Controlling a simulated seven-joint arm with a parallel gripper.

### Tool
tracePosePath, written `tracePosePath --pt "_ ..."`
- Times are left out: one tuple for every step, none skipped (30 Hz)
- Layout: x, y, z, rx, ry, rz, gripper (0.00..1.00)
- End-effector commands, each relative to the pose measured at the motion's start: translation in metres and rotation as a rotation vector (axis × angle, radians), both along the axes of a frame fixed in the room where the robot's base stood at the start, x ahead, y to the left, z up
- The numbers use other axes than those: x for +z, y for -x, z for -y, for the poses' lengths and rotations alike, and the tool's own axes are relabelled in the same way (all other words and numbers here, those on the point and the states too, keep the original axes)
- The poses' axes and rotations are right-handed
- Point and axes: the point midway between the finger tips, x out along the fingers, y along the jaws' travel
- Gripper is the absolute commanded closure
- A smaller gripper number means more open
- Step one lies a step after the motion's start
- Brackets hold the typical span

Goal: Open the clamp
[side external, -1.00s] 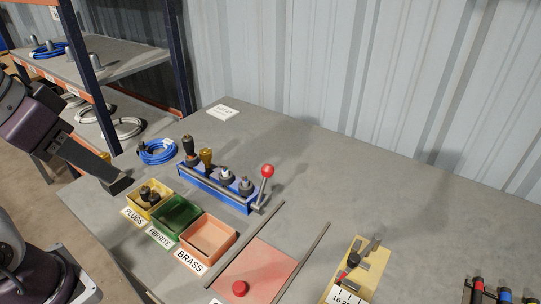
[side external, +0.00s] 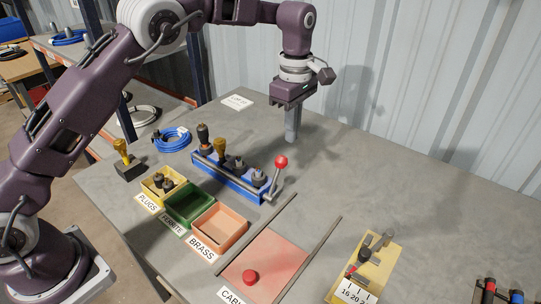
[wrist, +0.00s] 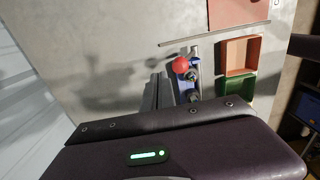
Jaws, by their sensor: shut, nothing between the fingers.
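The clamp is a blue rack (side external: 228,180) with a grey bar (side external: 232,184) along its front and a lever at its right end, topped by a red ball (side external: 281,161). The lever stands up, tilted slightly right. Several dark and yellow connectors stand in the rack. My gripper (side external: 291,138) points down behind the rack, apart from the lever, with shut, empty fingers. In the wrist view, the fingers (wrist: 158,92) are just left of the red ball (wrist: 181,65), and my gripper's body hides much of the rack.
A yellow bin (side external: 152,192), green bin (side external: 181,215) and orange bin (side external: 209,239) stand in front of the rack. A pink mat (side external: 275,256) with a red button (side external: 250,277) lies between two rails. Blue cable (side external: 172,138) lies left. The table's back right is clear.

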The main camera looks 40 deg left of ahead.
Motion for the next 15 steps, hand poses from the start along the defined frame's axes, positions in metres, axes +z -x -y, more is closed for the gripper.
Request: tracePosePath --pt "-0.007 0.001 0.0 0.001 -0.001 -0.003 1.0" --pt "-0.011 0.0 -0.001 0.001 -0.001 -0.003 1.0" --pt "-0.016 0.001 -0.001 0.0 -0.001 -0.003 1.0" --pt "-0.02 0.001 -0.001 0.0 -0.001 -0.003 1.0" --pt "-0.024 0.001 -0.001 0.0 -0.001 -0.003 1.0" --pt "-0.029 0.0 -0.001 0.0 -0.001 -0.002 1.0" --pt "-0.033 0.001 -0.001 0.001 -0.001 -0.003 1.0" --pt "-0.037 0.0 -0.001 0.001 -0.001 -0.001 1.0" --pt "-0.042 0.0 -0.001 0.001 0.0 -0.002 1.0" --pt "-0.046 0.0 -0.001 0.001 0.0 -0.002 1.0" --pt "-0.05 0.001 -0.001 0.0 0.0 -0.003 1.0" --pt "-0.055 0.001 -0.001 0.0 0.0 -0.002 1.0" --pt "-0.054 0.005 -0.001 0.0 0.0 -0.001 1.0" --pt "-0.053 0.009 -0.001 -0.001 0.0 -0.001 1.0" --pt "-0.053 0.015 -0.001 -0.002 0.0 -0.001 1.0"
